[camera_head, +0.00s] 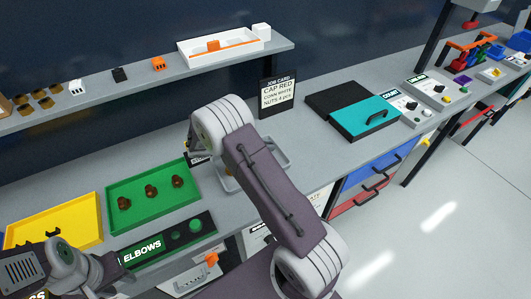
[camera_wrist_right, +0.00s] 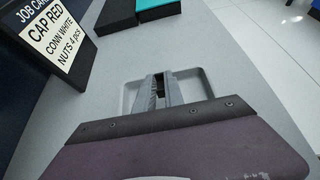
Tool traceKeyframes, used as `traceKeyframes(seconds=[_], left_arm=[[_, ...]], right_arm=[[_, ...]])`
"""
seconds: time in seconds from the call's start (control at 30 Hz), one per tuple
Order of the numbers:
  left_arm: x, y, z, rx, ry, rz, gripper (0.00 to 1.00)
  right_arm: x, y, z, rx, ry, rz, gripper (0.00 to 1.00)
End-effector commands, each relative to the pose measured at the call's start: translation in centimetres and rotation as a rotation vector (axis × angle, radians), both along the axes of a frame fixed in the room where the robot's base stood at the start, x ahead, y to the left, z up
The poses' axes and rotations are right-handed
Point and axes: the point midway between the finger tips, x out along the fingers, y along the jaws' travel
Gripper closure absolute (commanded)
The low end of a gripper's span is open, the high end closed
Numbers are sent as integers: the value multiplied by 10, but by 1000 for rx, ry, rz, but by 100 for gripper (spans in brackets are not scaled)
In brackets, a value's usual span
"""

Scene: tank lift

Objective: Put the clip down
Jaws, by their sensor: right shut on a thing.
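My right gripper (camera_wrist_right: 165,88) points down over the grey bench and is shut, with a small dark piece of the clip (camera_wrist_right: 160,84) showing between its fingers. Most of the clip is hidden by the fingers. Below and around the fingers lies a shallow pale grey tray (camera_wrist_right: 203,84), which also shows in the head view (camera_head: 229,184). I cannot tell whether the clip touches the tray. In the head view my right arm covers the gripper. My left gripper (camera_head: 48,262) is at the lower left, near the yellow tray; its fingers are not clear.
A job card (camera_head: 278,96) stands behind the gripper. A green tray (camera_head: 114,196) with brown parts and a yellow tray (camera_head: 92,214) lie to the left. A black and teal case (camera_head: 350,124) lies to the right. A shelf (camera_head: 130,93) runs above the bench.

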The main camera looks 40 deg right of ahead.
Motion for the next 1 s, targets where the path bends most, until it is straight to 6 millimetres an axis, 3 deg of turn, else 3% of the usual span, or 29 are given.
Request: traceKeyframes(seconds=[0.27,0.67,0.7,0.73,1.0], left_arm=[[0,0,3,0,0,0,64],[0,0,-1,0,0,0,64],[0,0,0,0,0,0,64],[0,0,0,0,0,0,64],[0,0,0,0,0,0,64]], right_arm=[[-1,0,-37,-1,1,0,100],[-1,0,-45,0,0,0,100],[-1,0,-43,0,-1,0,76],[-1,0,-43,0,0,0,67],[-1,0,-43,0,-1,0,65]])
